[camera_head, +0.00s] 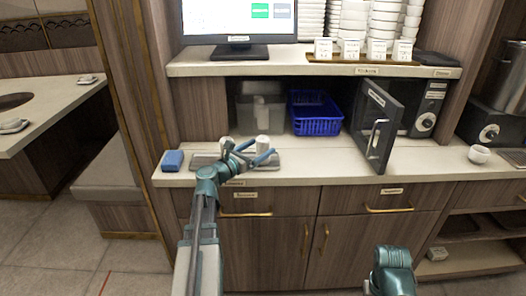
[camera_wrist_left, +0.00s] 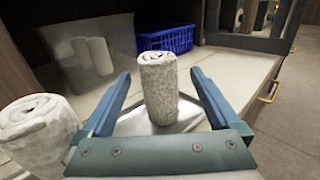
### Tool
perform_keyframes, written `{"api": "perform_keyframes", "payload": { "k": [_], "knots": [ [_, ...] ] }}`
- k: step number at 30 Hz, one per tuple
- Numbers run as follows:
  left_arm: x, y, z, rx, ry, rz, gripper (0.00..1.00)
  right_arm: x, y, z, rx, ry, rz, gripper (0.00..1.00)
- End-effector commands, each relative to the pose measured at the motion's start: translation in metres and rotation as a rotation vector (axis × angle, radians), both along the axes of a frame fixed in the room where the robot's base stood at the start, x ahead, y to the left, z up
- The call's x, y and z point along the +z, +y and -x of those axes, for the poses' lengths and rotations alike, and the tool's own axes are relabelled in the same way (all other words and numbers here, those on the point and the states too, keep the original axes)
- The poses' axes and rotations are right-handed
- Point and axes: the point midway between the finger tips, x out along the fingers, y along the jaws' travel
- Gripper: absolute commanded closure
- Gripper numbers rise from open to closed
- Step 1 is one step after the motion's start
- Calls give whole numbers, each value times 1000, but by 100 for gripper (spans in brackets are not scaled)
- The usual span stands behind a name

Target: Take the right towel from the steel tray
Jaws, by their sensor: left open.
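The right towel (camera_head: 262,142), a white rolled towel, stands upright on the steel tray (camera_head: 204,160) on the counter. In the left wrist view the right towel (camera_wrist_left: 159,90) stands between the fingers of my left gripper (camera_wrist_left: 160,76), with a gap on both sides. My left gripper (camera_head: 254,151) is open, and its arm partly covers the tray. The left towel (camera_head: 226,145) stands at the tray's left part; it also shows large at the lower left of the wrist view (camera_wrist_left: 36,135).
A blue sponge (camera_head: 173,160) lies left of the tray. Behind are a grey translucent bin (camera_head: 260,108) and a blue basket (camera_head: 315,114). A dark appliance door (camera_head: 376,125) stands open at the right. A white cup (camera_head: 479,154) is farther right. A shelf overhangs the counter's back.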

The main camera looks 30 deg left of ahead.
Motion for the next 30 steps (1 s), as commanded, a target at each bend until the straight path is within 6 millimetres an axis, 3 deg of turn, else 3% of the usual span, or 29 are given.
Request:
{"api": "perform_keyframes", "payload": {
  "k": [12, 19, 30],
  "knots": [
    [1, -7, -49, -2, 0, 0, 4, 1, 0, 0, 0, 0, 0, 50],
    [1, -8, -50, 0, 0, 0, 4, 1, 0, 0, 0, 0, 0, 50],
    [1, -8, -50, -1, 0, 0, 69, 1, 0, 0, 0, 0, 0, 50]
  ]
}}
